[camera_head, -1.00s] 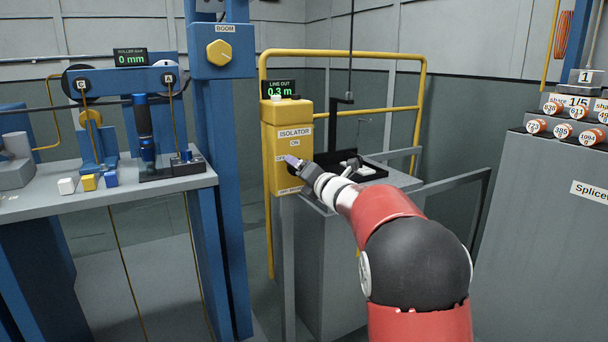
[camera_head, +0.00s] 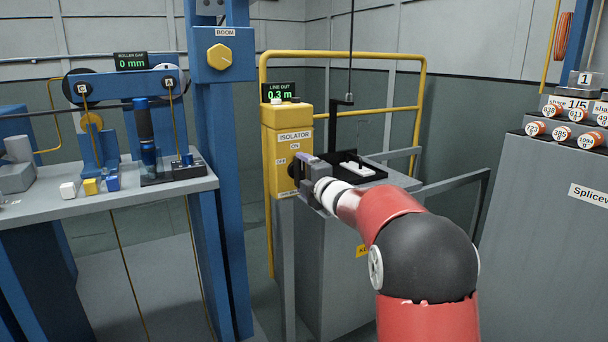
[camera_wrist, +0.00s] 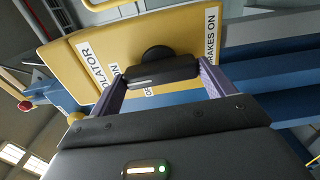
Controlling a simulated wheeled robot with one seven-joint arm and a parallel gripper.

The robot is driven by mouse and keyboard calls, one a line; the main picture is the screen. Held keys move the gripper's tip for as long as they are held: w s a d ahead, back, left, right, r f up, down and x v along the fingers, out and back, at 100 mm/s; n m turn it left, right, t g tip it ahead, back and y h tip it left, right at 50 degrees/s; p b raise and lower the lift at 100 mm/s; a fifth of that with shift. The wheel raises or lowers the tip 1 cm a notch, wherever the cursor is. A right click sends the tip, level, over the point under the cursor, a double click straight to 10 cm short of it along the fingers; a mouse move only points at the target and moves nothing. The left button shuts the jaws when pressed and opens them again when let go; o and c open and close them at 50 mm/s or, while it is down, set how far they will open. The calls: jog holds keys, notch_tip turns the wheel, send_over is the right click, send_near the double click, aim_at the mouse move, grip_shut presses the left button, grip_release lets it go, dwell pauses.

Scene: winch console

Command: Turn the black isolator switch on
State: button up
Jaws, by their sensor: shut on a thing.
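The yellow isolator box (camera_head: 286,122) stands in the middle of the head view, with ISOLATOR and ON labels on its front. The black isolator switch (camera_wrist: 158,54) shows in the wrist view as a round hub with a bar handle in front. My gripper (camera_wrist: 162,74) has its two purple fingers at either end of the bar and is shut on it. In the head view my gripper (camera_head: 301,168) is at the box front and covers most of the switch. I cannot tell which setting the switch points to.
A grey cabinet with a black tray (camera_head: 372,172) stands right of the box. A yellow rail (camera_head: 345,53) runs behind. A blue column (camera_head: 218,160) stands left of the box, beside a bench (camera_head: 125,196) with small blocks. A grey splice cabinet (camera_head: 540,220) is at the right.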

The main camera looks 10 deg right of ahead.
jog(key=shift+f, duration=0.1)
dwell(0.5)
jog(key=o, duration=0.9)
jog(key=shift+s, duration=0.1)
jog(key=b+v, duration=0.1)
jog(key=v, duration=0.6)
jog(key=shift+s+d, duration=0.15)
jog(key=shift+s, duration=0.15)
